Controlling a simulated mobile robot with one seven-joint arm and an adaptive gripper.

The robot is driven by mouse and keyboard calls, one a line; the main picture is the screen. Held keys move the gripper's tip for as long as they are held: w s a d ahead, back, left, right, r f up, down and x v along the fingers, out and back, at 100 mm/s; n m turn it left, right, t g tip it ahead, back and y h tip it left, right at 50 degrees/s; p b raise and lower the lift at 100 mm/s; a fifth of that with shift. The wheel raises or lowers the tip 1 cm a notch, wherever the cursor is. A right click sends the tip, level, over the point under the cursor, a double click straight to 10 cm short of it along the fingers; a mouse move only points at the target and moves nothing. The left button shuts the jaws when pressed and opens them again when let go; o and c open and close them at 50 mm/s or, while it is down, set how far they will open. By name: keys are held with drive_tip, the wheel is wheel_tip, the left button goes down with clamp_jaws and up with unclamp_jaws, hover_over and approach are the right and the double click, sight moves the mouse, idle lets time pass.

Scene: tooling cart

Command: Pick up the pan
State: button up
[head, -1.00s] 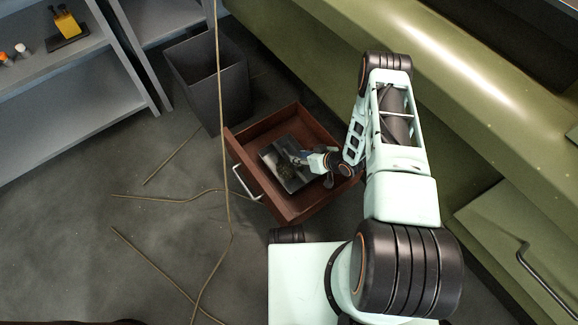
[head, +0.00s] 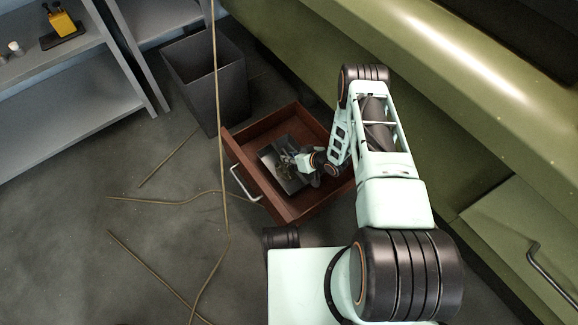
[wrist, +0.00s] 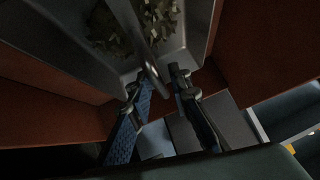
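The pan (head: 285,180) is a grey metal dustpan lying in the red-brown drawer (head: 257,127). In the wrist view the pan (wrist: 62,36) fills the top, with dry leafy debris (wrist: 125,22) in it. Its slim grey handle (wrist: 147,55) points toward my gripper. My gripper (wrist: 156,81) is open, with one fingertip on each side of the handle's near end. I cannot tell whether the fingers touch it. In the head view my gripper (head: 302,164) is low inside the drawer over the pan, hiding its right part.
The drawer's walls stand close around the pan and my gripper. A dark bin (head: 207,85) stands behind the drawer. Grey shelves (head: 75,110) are at the left, a green cabinet (head: 440,80) at the right. Thin tan rods or cords (head: 165,200) lie on the floor.

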clamp_jaws()
wheel_tip(320, 180, up, 10)
drive_tip(key=p, duration=0.4)
idle(0.3)
drive_tip(key=shift+c, duration=1.2)
unclamp_jaws()
drive_tip(key=shift+r, duration=0.1)
clamp_jaws()
